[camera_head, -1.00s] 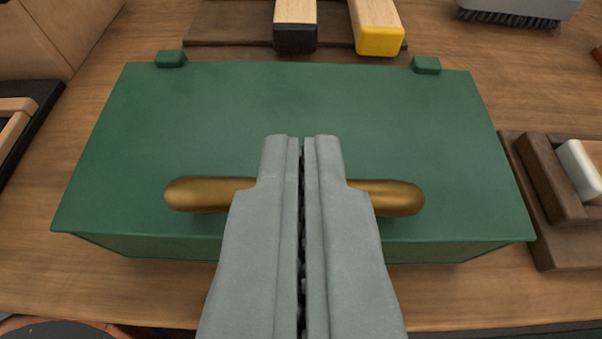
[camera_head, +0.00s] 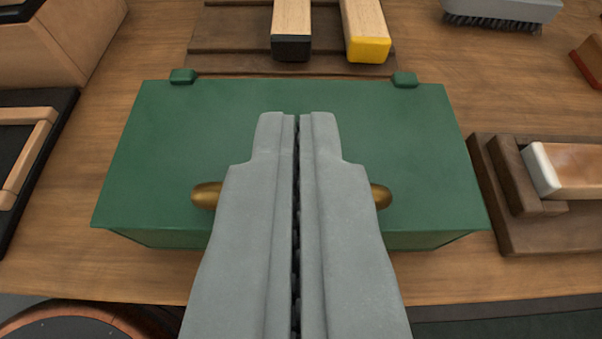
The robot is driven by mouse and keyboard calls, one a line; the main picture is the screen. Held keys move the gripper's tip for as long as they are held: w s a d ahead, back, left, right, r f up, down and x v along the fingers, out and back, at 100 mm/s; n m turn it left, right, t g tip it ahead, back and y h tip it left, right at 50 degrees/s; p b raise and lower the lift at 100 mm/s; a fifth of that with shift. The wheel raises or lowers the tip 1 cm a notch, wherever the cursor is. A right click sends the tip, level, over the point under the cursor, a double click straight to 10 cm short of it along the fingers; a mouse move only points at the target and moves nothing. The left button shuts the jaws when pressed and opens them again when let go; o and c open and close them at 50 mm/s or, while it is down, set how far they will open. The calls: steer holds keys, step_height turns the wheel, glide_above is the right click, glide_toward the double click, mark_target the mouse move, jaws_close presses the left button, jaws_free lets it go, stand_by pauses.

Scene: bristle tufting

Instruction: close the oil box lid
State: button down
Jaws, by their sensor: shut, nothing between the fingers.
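The green oil box (camera_head: 160,239) stands on the wooden bench in the middle of the view. Its flat green lid (camera_head: 150,150) lies down over the box, with two hinge blocks (camera_head: 183,76) along the far edge. A brass handle (camera_head: 206,195) runs across the near part of the lid; my gripper hides its middle and only the two ends show. My gripper (camera_head: 297,116) is shut and empty, in front of the lid in the picture. I cannot tell whether it touches the lid.
Behind the box, a dark-tipped wooden handle (camera_head: 291,30) and a yellow-tipped one (camera_head: 366,30) lie on a brown rack. A grey brush (camera_head: 500,10) is at the far right. A brown holder with a white-ended block (camera_head: 540,168) stands right of the box; a black tray (camera_head: 60,105) lies left.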

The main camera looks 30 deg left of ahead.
steer(key=shift+s+d+f, duration=0.65)
steer(key=shift+s+d, duration=1.9)
steer(key=shift+s, duration=0.95)
steer(key=a+m+g+h, duration=0.35)
steer(key=a+h, duration=0.25)
steer(key=a, duration=0.4)
steer(key=s+a+r+m+t+h, duration=0.1)
steer(key=s+a+r+m+t, duration=0.1)
steer(key=a+r+t, duration=0.3)
steer(key=s+a+r+m+t+h, duration=0.1)
steer(key=s+a+r+t, duration=0.3)
steer(key=r, duration=0.9)
steer(key=a+m+t, duration=0.1)
steer(key=a, duration=0.1)
steer(key=shift+s+a+r, duration=0.2)
steer(key=shift+a+r, duration=0.05)
steer(key=shift+a, duration=0.15)
